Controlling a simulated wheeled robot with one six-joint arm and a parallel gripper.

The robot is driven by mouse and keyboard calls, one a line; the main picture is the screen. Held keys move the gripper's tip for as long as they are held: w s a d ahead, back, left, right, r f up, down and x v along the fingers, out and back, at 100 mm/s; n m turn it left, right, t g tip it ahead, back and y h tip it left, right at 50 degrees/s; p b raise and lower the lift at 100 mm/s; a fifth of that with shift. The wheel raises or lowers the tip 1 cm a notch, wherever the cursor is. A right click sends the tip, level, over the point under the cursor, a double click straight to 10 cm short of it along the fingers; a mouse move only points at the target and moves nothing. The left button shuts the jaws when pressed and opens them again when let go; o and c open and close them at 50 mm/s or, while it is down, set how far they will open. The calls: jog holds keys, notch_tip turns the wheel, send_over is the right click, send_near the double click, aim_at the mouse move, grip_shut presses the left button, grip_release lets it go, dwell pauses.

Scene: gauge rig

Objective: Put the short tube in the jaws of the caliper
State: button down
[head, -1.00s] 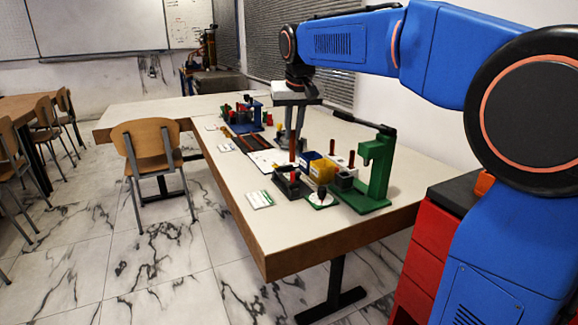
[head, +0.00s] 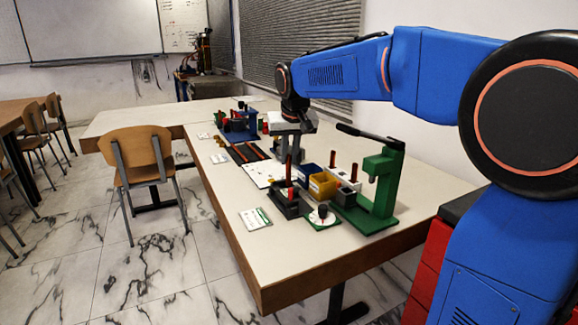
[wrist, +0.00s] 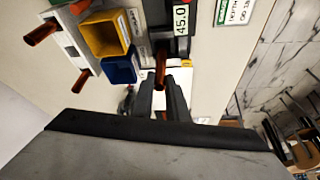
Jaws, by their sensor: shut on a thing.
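My gripper (wrist: 160,82) is shut on a short reddish-brown tube (wrist: 160,66), which points away from the wrist. In the head view the tube (head: 289,166) hangs upright below the gripper, over or just behind a dark grey fixture (head: 287,204) with a red part on it. The wrist view shows a dark fixture (wrist: 158,12) with a "45.0" label just beyond the tube's end. This looks like the caliper, but I cannot make out its jaws. Whether the tube touches it I cannot tell.
A blue bin (wrist: 121,70) and a yellow bin (wrist: 103,36) stand close beside the gripper. A pale rack (wrist: 66,40) holds more reddish tubes. A tall green stand (head: 385,180) is to the right.

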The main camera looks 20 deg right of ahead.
aim_at(289, 166)
jog(key=shift+f, duration=1.55)
jog(key=shift+f, duration=0.15)
jog(key=c, duration=1.7)
grip_release()
jog(key=shift+c, duration=0.2)
jog(key=v, duration=1.2)
